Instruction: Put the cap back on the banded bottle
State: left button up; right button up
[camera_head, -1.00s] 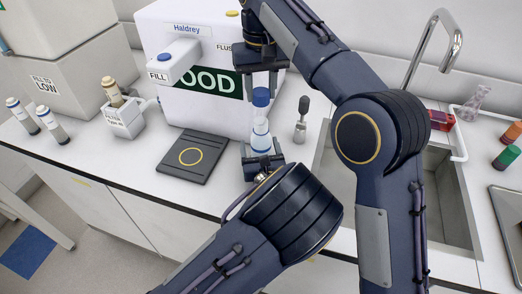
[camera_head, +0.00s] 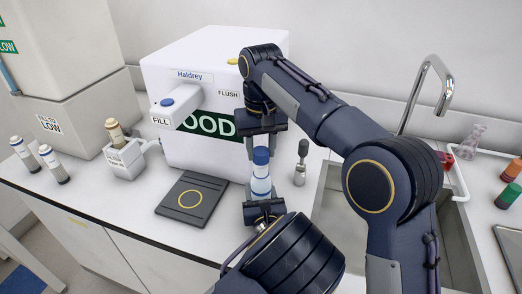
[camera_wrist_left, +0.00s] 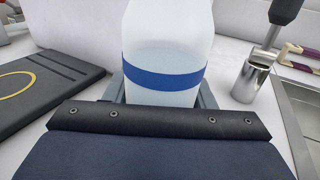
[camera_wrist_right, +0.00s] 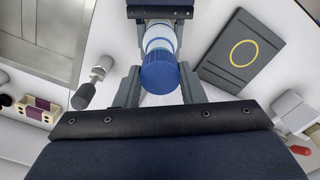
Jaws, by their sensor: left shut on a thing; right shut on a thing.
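The banded bottle (camera_head: 261,187), whitish with a blue band, stands upright in front of the white machine. It fills the left wrist view (camera_wrist_left: 165,50), where its band shows clearly. My left gripper (camera_head: 263,205) is shut on its lower body. The blue cap (camera_head: 261,156) is directly above the bottle, in line with its neck; it also shows in the right wrist view (camera_wrist_right: 160,72). My right gripper (camera_head: 263,140) is shut on the cap from above. The cap appears at the neck, but I cannot tell whether it is seated.
A dark pad with a yellow ring (camera_head: 184,199) lies left of the bottle. A metal cup with a dark-handled tool (camera_head: 301,164) stands close on the right, before the sink (camera_head: 335,190). The white machine (camera_head: 190,75) is behind. Several vials stand at the left.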

aim_at(261, 188)
jog(key=shift+f, duration=0.35)
jog(key=shift+f, duration=0.1)
jog(key=shift+f, duration=0.8)
jog(key=shift+f, duration=0.55)
jog(key=m, duration=0.4)
jog(key=shift+m, duration=0.4)
jog(key=m, duration=0.2)
jog(key=shift+m, duration=0.4)
jog(key=m, duration=0.4)
jog(key=shift+m, duration=0.4)
jog(key=m, duration=0.3)
jog(key=shift+m, duration=0.4)
